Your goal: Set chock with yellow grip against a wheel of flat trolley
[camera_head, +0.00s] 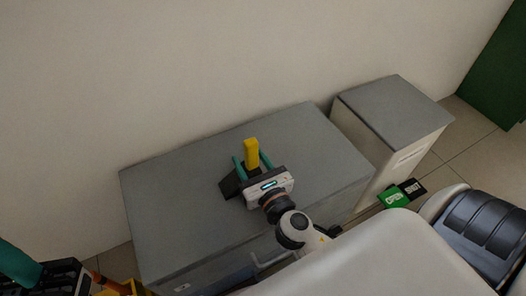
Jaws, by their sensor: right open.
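The chock (231,184) is a dark wedge with an upright yellow grip (251,152), on top of a grey cabinet (190,190). My right gripper (252,164) is over it, with its two green fingers apart, one on each side of the yellow grip. Its body hides part of the chock. I cannot tell whether the fingers touch the grip. My left gripper is not in view. No flat trolley or wheel can be made out.
A lower grey-topped cabinet (394,112) stands to the right. Green and black signs (393,200) are near its foot. A teal object (18,265), a black ridged item (62,276) and a yellow piece (127,288) are cut off at lower left. A wall runs behind.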

